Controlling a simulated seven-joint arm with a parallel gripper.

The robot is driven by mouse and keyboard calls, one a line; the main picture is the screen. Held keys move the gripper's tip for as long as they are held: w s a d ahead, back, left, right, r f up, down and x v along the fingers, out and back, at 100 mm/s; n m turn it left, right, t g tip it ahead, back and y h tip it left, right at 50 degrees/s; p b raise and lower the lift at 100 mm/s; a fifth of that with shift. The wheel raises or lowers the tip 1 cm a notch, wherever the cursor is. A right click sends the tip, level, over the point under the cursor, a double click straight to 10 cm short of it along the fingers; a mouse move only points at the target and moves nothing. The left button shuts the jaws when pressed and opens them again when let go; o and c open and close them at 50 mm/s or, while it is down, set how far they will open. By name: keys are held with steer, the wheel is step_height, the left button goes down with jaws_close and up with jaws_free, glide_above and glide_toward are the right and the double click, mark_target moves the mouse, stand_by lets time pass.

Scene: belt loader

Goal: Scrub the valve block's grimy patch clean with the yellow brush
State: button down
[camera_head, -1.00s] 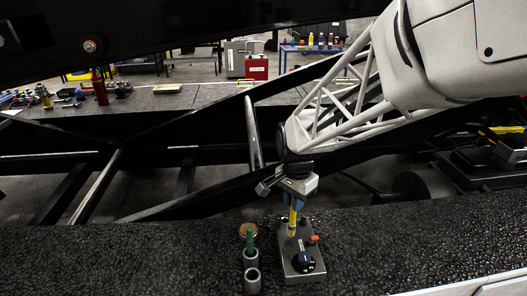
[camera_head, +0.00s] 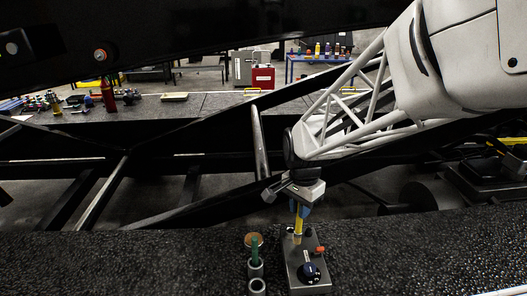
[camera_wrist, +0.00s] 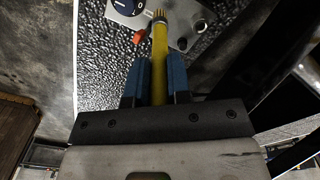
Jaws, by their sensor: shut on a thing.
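I cannot tell whether the bristles touch. I cannot make out the grimy patch; the brush may hide it.
Dark frame beams cross behind. The textured surface is clear at far left and right of the block.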

mark_target(298, 235)
steer(key=shift+f, duration=4.05)
step_height(298, 235, up, 8)
steer(key=shift+r, duration=0.1)
steer(key=shift+a, duration=0.1)
